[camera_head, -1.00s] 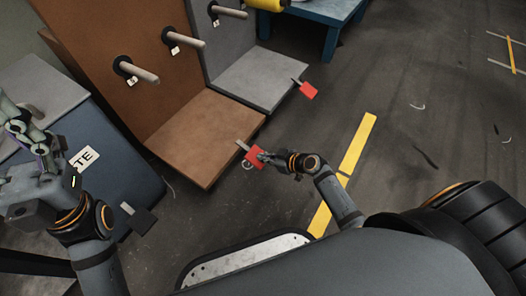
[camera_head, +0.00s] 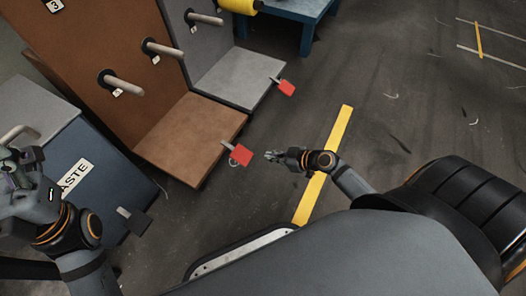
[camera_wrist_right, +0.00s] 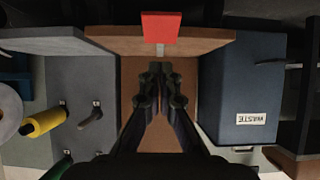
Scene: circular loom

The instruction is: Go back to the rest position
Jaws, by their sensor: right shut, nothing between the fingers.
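My right gripper (camera_head: 272,156) is in the middle of the head view, over the dark floor. Its fingers are together and hold nothing. It is just right of the red tag (camera_head: 240,155) on the front edge of the brown stand (camera_head: 190,140), with a gap between them. In the right wrist view the closed fingers (camera_wrist_right: 160,75) point toward the brown stand, and the red tag (camera_wrist_right: 160,27) shows beyond them. My left gripper (camera_head: 25,165) is at the left edge of the head view, in front of the blue waste bin; its fingertips cannot be made out clearly.
The blue waste bin (camera_head: 110,200) stands at the left. The grey stand (camera_head: 235,78) has another red tag (camera_head: 286,88). Pegs (camera_head: 124,86) stick out of the upright panels. A blue table (camera_head: 300,18) is at the back.

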